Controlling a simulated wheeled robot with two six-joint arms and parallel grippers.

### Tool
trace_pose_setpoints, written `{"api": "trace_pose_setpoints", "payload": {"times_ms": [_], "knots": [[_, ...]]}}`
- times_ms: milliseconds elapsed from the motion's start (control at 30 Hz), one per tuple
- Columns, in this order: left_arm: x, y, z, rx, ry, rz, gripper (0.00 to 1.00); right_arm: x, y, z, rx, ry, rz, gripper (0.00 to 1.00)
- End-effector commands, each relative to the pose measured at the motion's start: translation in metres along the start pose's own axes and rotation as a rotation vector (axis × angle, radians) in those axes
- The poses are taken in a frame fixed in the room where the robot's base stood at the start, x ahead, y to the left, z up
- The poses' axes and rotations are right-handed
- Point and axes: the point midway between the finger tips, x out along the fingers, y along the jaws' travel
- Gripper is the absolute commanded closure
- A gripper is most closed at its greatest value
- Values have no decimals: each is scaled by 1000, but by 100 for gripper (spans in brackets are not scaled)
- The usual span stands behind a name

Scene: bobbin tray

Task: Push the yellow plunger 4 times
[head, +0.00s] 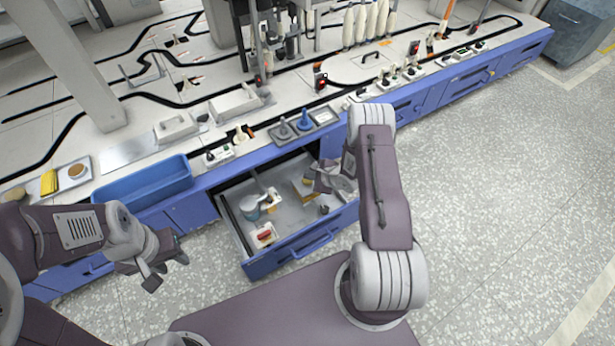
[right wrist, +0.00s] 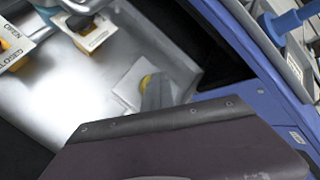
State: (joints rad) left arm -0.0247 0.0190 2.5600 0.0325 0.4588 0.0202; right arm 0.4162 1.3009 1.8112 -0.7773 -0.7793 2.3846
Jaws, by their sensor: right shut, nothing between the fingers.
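A small yellow round part on a pale square base (right wrist: 144,82), which looks like the yellow plunger, shows in the right wrist view. A grey fingertip of my right gripper (right wrist: 157,92) covers part of it; I cannot tell whether they touch. In the head view my right gripper (head: 318,182) is shut and empty, low over the right part of the open drawer (head: 290,252). A yellowish-tan block (head: 303,190) shows beside its fingers; the plunger is not clear there. My left gripper (head: 168,272) is open and empty, left of the drawer.
The drawer also holds a blue-grey cup-like part (head: 250,207), a red part on a pale base (head: 264,236) and a dark knob (head: 323,210). A blue bin (head: 145,181) sits at the bench's front edge. Open floor lies to the right.

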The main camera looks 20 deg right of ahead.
Motion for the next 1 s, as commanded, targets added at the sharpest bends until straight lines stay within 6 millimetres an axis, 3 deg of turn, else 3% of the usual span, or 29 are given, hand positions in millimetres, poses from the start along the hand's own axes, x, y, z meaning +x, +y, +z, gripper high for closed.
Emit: {"api": "trace_pose_setpoints", "payload": {"times_ms": [367,767,1000], "knots": [[-26,0,-3,0,0,0,64,-18,-12,12,1,1,2,100],[-28,0,-3,0,0,0,64,-19,-14,14,0,0,1,100],[-52,1,-5,0,0,0,64,-36,-26,26,0,0,1,100]]}}
